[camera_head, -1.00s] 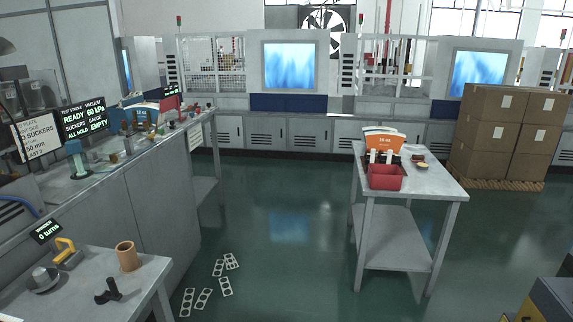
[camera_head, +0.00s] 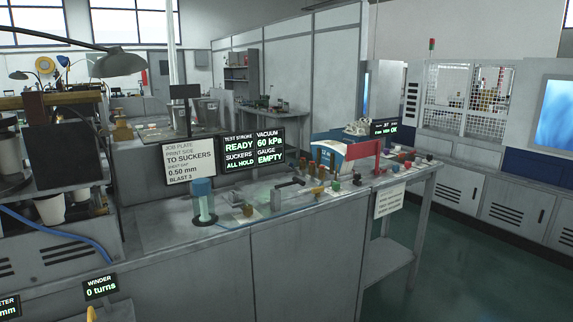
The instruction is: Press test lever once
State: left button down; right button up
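A dark lever-like handle (camera_head: 288,184) stands on a small block on the grey machine bench, right of centre; I cannot tell for sure that it is the test lever. Behind it, a black display (camera_head: 253,148) reads "TEST STROKE READY", "VACUUM 60 kPa", "SUCKERS ALL HOLD" and "GAUGE EMPTY". A white job plate sign (camera_head: 190,160) left of the display reads "PRINT SIDE TO SUCKERS", "0.50 mm" and "BLAST 3". Neither of my grippers is in view.
A winder display (camera_head: 101,287) reads "0 turns". Green floor (camera_head: 470,265) is free at right.

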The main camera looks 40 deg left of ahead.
aim_at(296, 180)
jog(key=i+j+u, duration=0.25)
jog(key=i+u, duration=0.15)
jog(key=i, duration=0.4)
jog(key=i+u, duration=0.45)
jog(key=i, duration=0.35)
